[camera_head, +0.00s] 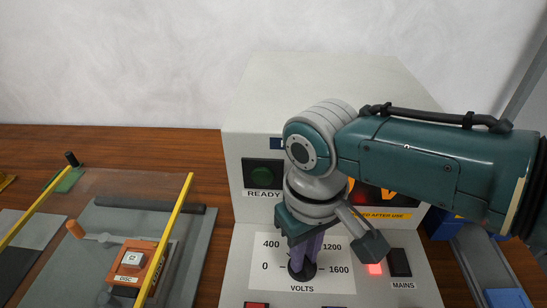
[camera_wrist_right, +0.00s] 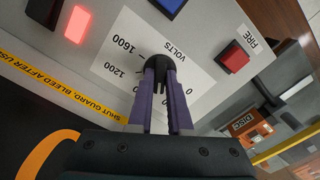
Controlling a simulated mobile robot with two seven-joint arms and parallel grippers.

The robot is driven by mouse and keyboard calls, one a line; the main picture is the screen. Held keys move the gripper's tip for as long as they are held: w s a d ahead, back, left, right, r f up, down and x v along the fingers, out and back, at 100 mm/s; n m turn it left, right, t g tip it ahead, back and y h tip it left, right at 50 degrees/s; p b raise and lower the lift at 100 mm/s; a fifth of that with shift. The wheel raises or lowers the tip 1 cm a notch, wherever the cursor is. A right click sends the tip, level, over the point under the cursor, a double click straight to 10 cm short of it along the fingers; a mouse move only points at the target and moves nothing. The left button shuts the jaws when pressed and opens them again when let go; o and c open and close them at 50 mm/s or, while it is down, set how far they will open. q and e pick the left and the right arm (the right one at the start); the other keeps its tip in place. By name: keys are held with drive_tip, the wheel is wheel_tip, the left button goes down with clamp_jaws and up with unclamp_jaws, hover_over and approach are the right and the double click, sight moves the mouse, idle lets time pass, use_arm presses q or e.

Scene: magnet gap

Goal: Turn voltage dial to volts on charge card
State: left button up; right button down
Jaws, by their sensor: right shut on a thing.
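The black voltage dial (camera_head: 301,274) sits on a white scale plate (camera_head: 335,281) marked VOLTS, with 0, 400, 1200 and 1600 readable. My right gripper (camera_head: 304,256) points down from above with its purple fingers shut on the dial. In the right wrist view the dial (camera_wrist_right: 157,68) shows between the fingertips of the gripper (camera_wrist_right: 160,78). The dial's pointer cannot be made out, and the top of the scale is hidden by my gripper in the head view. I cannot make out a charge card. My left gripper is not in view.
A dark green READY lamp (camera_head: 263,174) is on the cabinet. A lit red light (camera_head: 375,268) and black MAINS switch (camera_head: 400,262) are right of the scale. A red FIRE button (camera_wrist_right: 233,58) is nearby. An orange DISC block (camera_head: 132,262) sits left, between yellow-edged clear panels.

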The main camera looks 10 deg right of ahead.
drive_tip(key=m+p, duration=0.1)
drive_tip(key=m, duration=0.2)
drive_tip(key=shift+a+r+m, duration=0.1)
drive_tip(key=shift+a+m, duration=0.05)
drive_tip(key=shift+m, duration=0.15)
drive_tip(key=shift+m+p, duration=0.3)
drive_tip(key=shift+m, duration=1)
drive_tip(key=c, duration=0.8)
unclamp_jaws()
drive_tip(key=shift+c, duration=0.2)
wheel_tip(320, 180, up, 10)
drive_tip(key=p, duration=0.5)
drive_tip(key=shift+p, duration=0.3)
